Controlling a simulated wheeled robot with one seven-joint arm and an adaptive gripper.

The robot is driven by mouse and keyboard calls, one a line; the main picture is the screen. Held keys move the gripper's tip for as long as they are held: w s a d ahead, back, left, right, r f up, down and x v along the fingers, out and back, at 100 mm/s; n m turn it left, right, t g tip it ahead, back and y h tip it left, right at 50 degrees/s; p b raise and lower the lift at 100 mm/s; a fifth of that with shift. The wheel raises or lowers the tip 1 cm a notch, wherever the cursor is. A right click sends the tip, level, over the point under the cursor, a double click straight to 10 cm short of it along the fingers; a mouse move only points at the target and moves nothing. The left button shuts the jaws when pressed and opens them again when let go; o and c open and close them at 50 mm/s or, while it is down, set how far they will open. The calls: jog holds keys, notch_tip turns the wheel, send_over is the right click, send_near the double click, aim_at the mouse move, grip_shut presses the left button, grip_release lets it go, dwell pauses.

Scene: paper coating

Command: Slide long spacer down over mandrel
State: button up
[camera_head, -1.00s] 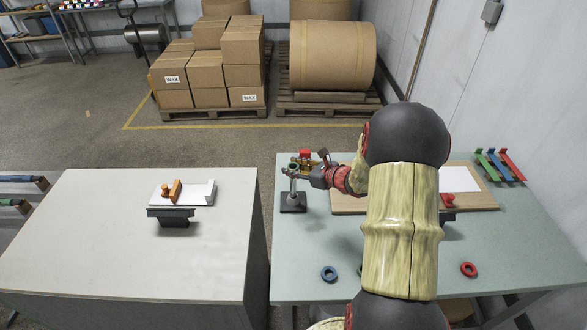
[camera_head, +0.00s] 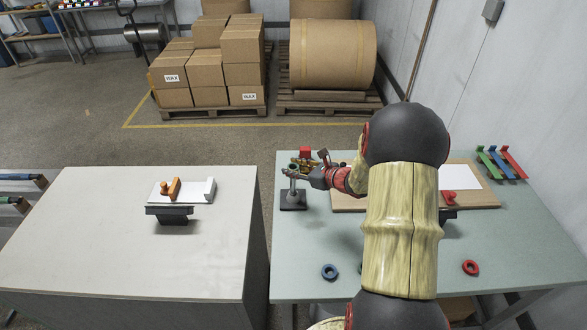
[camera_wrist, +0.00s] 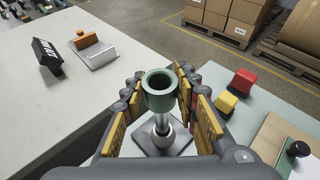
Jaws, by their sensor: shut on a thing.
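The long spacer, a green tube (camera_wrist: 160,99), stands upright between the fingers of my gripper (camera_wrist: 162,92) in the wrist view, its open bore facing up. My gripper is shut on it. The mandrel, a grey metal post (camera_wrist: 162,126) on a dark square base (camera_wrist: 180,140), shows directly below the tube and looks in line with it. I cannot tell how far the mandrel reaches inside the bore. In the head view, my gripper (camera_head: 294,174) is over the mandrel base (camera_head: 292,204) and the spacer is hard to make out.
Red (camera_wrist: 244,79) and yellow (camera_wrist: 227,102) blocks stand right of the mandrel. A wooden board (camera_head: 345,205) with a white sheet lies further right. Blue (camera_head: 329,272) and red (camera_head: 470,267) rings lie on the front table area. A pale table (camera_head: 120,255) stands to the left.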

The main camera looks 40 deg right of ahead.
jog(key=shift+f+b, duration=0.95)
jog(key=shift+f, duration=0.25)
jog(key=o, duration=1.2)
jog(key=shift+o, duration=0.3)
jog(key=v, duration=1.2)
